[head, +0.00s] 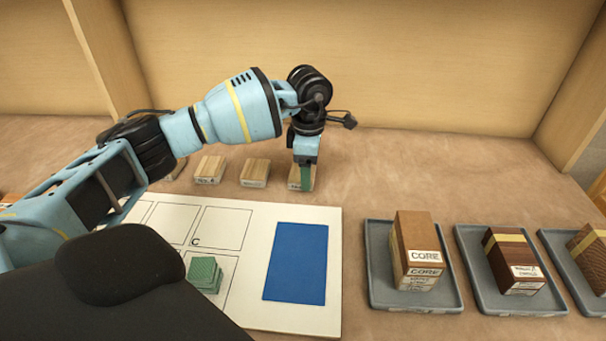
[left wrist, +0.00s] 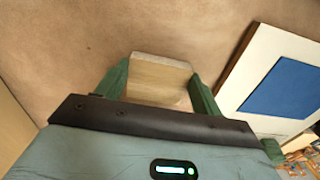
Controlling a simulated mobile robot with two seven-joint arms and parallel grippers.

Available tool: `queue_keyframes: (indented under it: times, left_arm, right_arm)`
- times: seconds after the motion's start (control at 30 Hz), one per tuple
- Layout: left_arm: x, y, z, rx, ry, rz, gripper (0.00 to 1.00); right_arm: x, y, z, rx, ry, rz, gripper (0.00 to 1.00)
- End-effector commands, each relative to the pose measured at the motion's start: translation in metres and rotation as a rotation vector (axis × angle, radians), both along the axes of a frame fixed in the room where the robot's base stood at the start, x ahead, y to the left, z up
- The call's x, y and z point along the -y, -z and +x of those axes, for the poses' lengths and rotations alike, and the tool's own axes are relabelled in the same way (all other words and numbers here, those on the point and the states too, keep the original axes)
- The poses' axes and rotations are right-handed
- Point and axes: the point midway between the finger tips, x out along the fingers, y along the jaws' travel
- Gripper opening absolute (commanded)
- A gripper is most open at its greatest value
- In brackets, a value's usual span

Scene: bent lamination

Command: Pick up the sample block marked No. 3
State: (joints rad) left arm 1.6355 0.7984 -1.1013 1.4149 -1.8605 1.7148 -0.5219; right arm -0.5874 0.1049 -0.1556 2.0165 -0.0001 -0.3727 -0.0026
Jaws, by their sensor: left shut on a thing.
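A row of small pale wooden sample blocks stands at the back of the table. Among them are a left block (head: 210,169) and a middle block (head: 254,173), both with labels too small to read surely. My left gripper (head: 303,174) is at the right end of the row, shut on the rightmost block (head: 297,184). In the left wrist view this block (left wrist: 158,80) sits between the two green fingers. Its label is mostly hidden, so I cannot read its number. My right gripper is not in view.
A white board (head: 256,228) with outlined cells and a blue rectangle (head: 297,262) lies in front of the row. Green pieces (head: 205,272) are stacked on it. Grey trays (head: 378,297) with brown labelled blocks (head: 416,243) stand at the right. The back right tabletop is clear.

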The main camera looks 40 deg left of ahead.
Motion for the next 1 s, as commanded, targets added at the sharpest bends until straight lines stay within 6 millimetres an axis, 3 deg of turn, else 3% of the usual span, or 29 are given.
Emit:
queue_keyframes:
  times: [0.27,0.53,1.0]
  left_arm:
    - [0.000,-0.005,0.001,0.003,0.000,-0.001,0.44]
    - [0.000,-0.038,0.001,0.003,0.001,-0.002,0.44]
    - [0.033,-0.043,-0.087,0.000,0.004,0.001,0.44]
  right_arm:
    - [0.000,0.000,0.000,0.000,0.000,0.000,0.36]
    - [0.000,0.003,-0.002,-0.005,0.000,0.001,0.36]
    - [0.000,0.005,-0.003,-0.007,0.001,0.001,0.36]
